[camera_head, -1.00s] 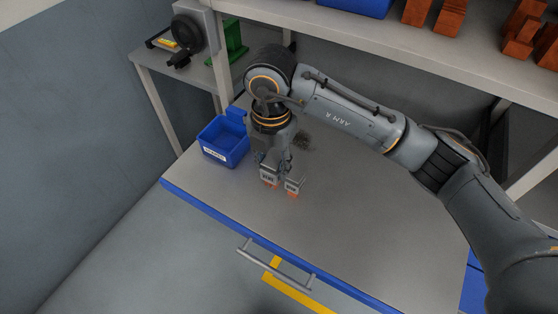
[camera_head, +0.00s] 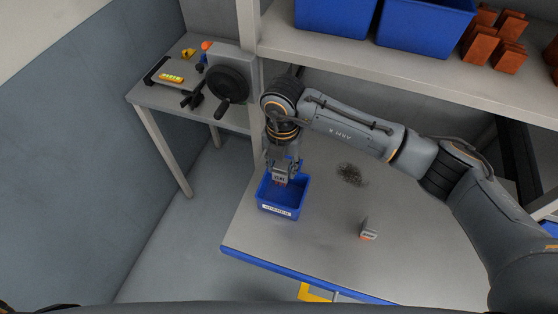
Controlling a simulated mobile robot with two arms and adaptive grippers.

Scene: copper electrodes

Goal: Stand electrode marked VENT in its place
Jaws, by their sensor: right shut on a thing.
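My right gripper (camera_head: 281,171) points down over the blue bin (camera_head: 297,211) and is shut on an electrode (camera_head: 280,180) with a grey marked holder and a copper-coloured lower end. The held electrode's lower end is at or inside the bin opening; I cannot tell whether it touches the bin. Its marking is too small to read. A second electrode (camera_head: 369,231) with a grey holder and copper end rests on the workbench, right of the bin. Its marking is not readable. My left gripper is not in view.
The bin stands on the grey workbench (camera_head: 320,240) near its left edge. A dark tangle (camera_head: 351,174) lies behind the second electrode. A shelf (camera_head: 400,72) above holds blue bins (camera_head: 425,28) and copper blocks (camera_head: 509,56). A side table at left carries a black handwheel (camera_head: 229,84).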

